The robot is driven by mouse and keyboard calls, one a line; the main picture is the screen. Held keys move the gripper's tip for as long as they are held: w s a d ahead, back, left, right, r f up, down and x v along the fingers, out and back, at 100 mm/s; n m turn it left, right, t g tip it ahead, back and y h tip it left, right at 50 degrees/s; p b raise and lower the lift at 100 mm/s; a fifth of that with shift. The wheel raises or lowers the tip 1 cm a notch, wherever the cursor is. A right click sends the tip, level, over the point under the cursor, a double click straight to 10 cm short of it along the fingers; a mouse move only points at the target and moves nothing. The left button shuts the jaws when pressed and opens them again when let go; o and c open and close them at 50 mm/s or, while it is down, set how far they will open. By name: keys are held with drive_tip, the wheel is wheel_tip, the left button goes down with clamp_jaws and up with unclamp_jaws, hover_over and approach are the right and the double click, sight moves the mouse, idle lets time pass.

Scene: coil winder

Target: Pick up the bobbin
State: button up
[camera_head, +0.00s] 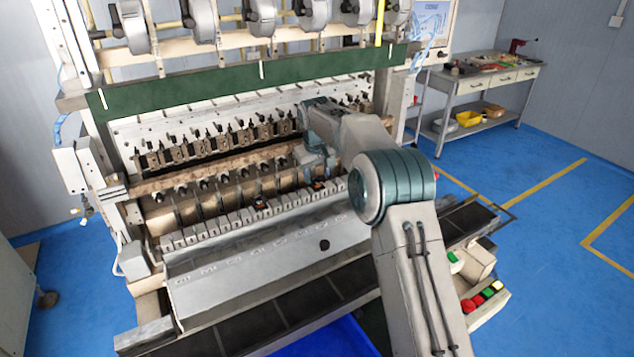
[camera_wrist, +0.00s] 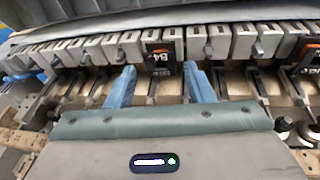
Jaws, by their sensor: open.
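I cannot make out a bobbin for certain. A small black block with an orange band, marked B4 (camera_wrist: 160,58), sits in the row of pale blocks in the wrist view, just beyond and between my fingertips. A small black and orange piece (camera_head: 318,184) shows in the head view just below my gripper (camera_head: 316,168). In the wrist view my gripper (camera_wrist: 160,76) has its two blue fingers apart, with nothing visibly held between them. Metal spindles lie below and between the fingers. Whether the fingers touch anything is unclear.
A second black and orange piece (camera_head: 260,204) sits farther along the row. A green beam (camera_head: 240,75) crosses above. A workbench (camera_head: 478,82) stands at the right, with open blue floor before it.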

sight(317, 178)
drive_tip(key=shift+p+x, duration=0.45)
drive_tip(key=shift+x, duration=1.45)
drive_tip(key=shift+a, duration=0.1)
drive_tip(key=c, duration=0.8)
drive_tip(key=shift+r, duration=0.15)
drive_tip(key=shift+w+r, duration=0.1)
drive_tip(key=shift+r, duration=0.4)
wheel_tip(317, 178, up, 3)
drive_tip(key=shift+f+b, duration=0.1)
drive_tip(key=shift+b, duration=0.65)
drive_tip(key=d+r+b, duration=0.1)
drive_tip(key=d+r, duration=0.1)
drive_tip(key=d, duration=0.1)
drive_tip(key=s+d+r+b, duration=0.1)
drive_tip(key=d+r, duration=0.1)
drive_tip(key=d, duration=0.2)
drive_tip(key=s+d+r+b, duration=0.1)
drive_tip(key=d+r, duration=0.2)
drive_tip(key=d, duration=0.1)
drive_tip(key=shift+s+d, duration=0.1)
drive_tip(key=shift+d, duration=0.15)
